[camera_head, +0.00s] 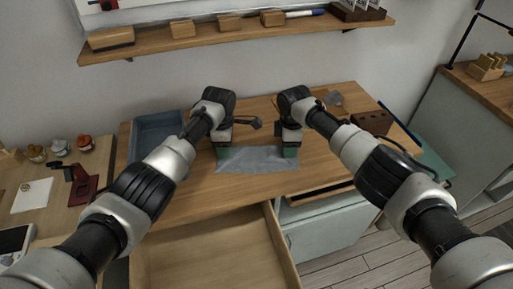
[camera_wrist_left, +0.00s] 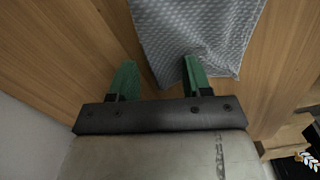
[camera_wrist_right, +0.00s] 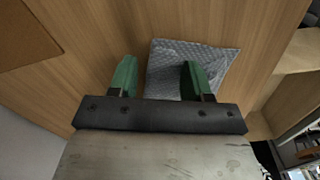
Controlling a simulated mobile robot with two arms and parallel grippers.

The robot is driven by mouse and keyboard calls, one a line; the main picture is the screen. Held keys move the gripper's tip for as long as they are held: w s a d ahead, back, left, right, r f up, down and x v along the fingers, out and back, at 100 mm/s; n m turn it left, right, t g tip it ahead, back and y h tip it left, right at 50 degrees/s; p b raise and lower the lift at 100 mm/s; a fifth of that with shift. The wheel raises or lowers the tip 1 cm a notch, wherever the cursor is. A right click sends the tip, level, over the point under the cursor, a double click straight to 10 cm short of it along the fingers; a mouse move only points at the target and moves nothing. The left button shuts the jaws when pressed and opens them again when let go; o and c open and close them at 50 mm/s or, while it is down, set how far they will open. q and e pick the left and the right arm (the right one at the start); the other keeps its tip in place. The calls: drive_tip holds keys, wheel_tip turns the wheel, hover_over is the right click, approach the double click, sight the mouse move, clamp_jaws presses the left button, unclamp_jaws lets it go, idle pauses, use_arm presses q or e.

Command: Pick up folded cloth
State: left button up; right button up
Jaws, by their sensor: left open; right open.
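The folded cloth (camera_head: 258,161) is grey-blue with a fine pattern and lies flat on the wooden table between my two grippers. My left gripper (camera_head: 224,152) is open at the cloth's left end. In the left wrist view the cloth (camera_wrist_left: 195,30) reaches between the green fingers (camera_wrist_left: 158,78), and one finger touches or overlaps its edge. My right gripper (camera_head: 290,151) is open at the cloth's right end. In the right wrist view the cloth (camera_wrist_right: 185,62) lies between and under the green fingers (camera_wrist_right: 160,78). Whether the fingers touch it there I cannot tell.
A blue-grey tray (camera_head: 152,132) stands left on the table. A brown block with holes (camera_head: 373,122) stands at the right. An open wooden drawer (camera_head: 215,255) juts out below the front edge. A shelf (camera_head: 235,36) runs along the wall behind.

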use_arm(q)
clamp_jaws()
use_arm(e)
clamp_jaws()
use_arm(q)
drive_tip(key=shift+r, duration=0.1)
use_arm(e)
drive_tip(key=shift+r, duration=0.1)
